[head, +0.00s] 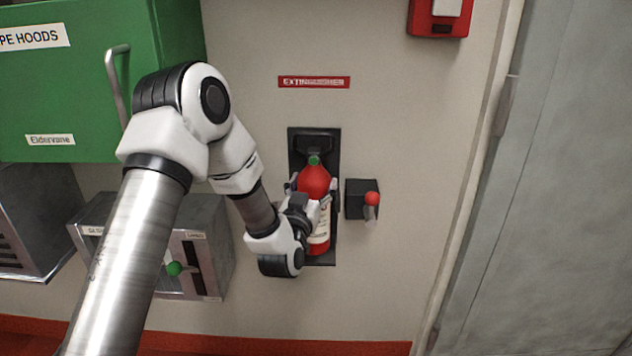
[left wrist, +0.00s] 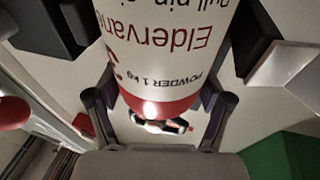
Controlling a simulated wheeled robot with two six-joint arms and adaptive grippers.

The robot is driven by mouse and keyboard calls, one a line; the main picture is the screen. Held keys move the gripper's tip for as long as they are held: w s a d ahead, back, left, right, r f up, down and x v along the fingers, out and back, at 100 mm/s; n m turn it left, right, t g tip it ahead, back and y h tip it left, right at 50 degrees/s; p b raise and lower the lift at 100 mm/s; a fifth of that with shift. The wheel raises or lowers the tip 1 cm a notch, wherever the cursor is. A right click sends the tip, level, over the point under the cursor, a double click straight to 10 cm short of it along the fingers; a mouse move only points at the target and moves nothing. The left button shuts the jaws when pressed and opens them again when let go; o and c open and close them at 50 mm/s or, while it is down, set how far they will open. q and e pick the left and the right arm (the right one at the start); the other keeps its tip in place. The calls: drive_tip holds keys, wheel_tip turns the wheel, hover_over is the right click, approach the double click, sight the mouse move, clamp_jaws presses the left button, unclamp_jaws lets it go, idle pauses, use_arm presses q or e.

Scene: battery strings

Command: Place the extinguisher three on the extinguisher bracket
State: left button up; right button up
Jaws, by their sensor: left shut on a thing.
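The extinguisher (head: 315,183) is a small red cylinder with a white label and a green top. It stands upright in front of the black bracket (head: 328,258) on the wall, between the bracket's side arms. My left gripper (head: 318,211) is shut on the extinguisher's body from the front left. In the left wrist view the extinguisher (left wrist: 165,40) appears upside down, with its label between the fingers of my left gripper (left wrist: 158,112). Whether its back touches the bracket plate is hidden. My right gripper is not in view.
A black box with a red-knobbed lever (head: 371,200) sits on the wall just right of the bracket. A grey box with a green knob (head: 174,269) is at lower left. A green cabinet (head: 70,100) is at upper left, and a grey door (head: 560,200) is at right.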

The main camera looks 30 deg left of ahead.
use_arm(q)
drive_tip(key=shift+s+r, duration=0.15)
drive_tip(key=shift+s, duration=0.15)
drive_tip(key=o, duration=1.7)
drive_tip(key=shift+f, duration=0.2)
drive_tip(key=shift+c, duration=0.2)
drive_tip(key=shift+o, duration=0.3)
drive_tip(key=shift+d, duration=0.1)
drive_tip(key=shift+r, duration=0.15)
drive_tip(key=v, duration=1.2)
drive_tip(key=s+d+f+m+g+h, duration=0.1)
drive_tip(key=s+d+f+g+h, duration=0.15)
drive_tip(key=f, duration=0.45)
drive_tip(key=s+d+f+m+g+h, duration=0.1)
drive_tip(key=d+f+g, duration=0.15)
drive_tip(key=f, duration=0.45)
drive_tip(key=s+d+f+g+h, duration=0.1)
drive_tip(key=f+g, duration=0.2)
drive_tip(key=f, duration=0.4)
drive_tip(key=s+d+f+g, duration=0.2)
drive_tip(key=s+f+g, duration=0.3)
drive_tip(key=s, duration=0.5)
drive_tip(key=s+d+f+m+g+h, duration=0.1)
drive_tip(key=s+d+f+g, duration=0.1)
drive_tip(key=s+f+g, duration=0.4)
drive_tip(key=s+f, duration=0.4)
drive_tip(key=s, duration=0.1)
drive_tip(key=shift+s+d, duration=0.3)
drive_tip(key=shift+d, duration=0.1)
